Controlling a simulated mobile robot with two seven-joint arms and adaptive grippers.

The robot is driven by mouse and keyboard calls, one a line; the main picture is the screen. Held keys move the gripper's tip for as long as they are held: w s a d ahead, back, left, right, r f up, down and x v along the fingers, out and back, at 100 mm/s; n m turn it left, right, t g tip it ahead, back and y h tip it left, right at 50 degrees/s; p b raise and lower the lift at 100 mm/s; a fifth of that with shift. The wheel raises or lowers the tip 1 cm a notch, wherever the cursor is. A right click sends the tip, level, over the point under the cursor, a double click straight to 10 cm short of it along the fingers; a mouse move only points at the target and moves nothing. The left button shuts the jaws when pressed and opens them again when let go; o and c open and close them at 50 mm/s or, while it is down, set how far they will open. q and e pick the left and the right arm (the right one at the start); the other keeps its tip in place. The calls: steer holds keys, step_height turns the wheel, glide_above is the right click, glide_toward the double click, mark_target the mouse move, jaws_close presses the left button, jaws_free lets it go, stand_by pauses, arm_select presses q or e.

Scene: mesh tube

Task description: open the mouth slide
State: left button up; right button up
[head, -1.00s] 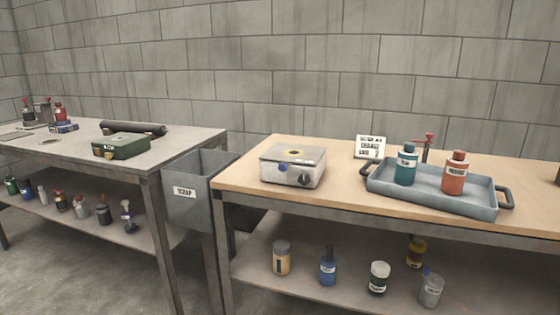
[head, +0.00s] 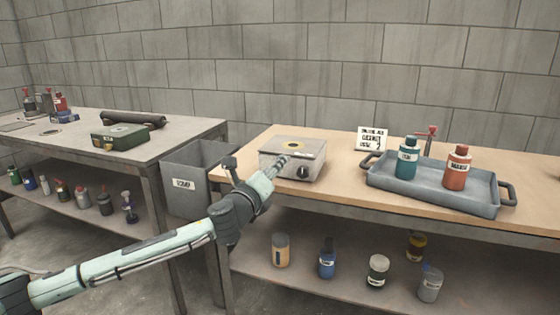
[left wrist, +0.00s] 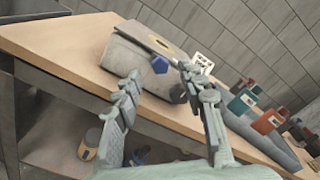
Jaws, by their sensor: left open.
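A pale metal box (head: 311,165) sits at the left end of the wooden-topped bench, with a yellow ring marking on its top and a dark round knob (head: 303,172) on its front. A blue knob (left wrist: 160,64) on the box shows in the left wrist view; in the head view my arm covers that spot. I cannot tell for certain which part is the mouth slide. My left gripper (head: 284,160) is at the box's front; in the left wrist view its fingers (left wrist: 160,80) are apart, with the blue knob showing beyond the gap. Contact is unclear. My right gripper is not in view.
A grey tray (head: 400,185) with a teal bottle (head: 408,160) and an orange bottle (head: 457,170) stands to the right. A small sign (head: 372,139) is behind it. Several bottles stand on the lower shelf.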

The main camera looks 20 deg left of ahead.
arm_select(q)
steer(key=w, duration=0.5)
steer(key=shift+w+d, duration=0.1)
steer(key=shift+w, duration=0.05)
jaws_close()
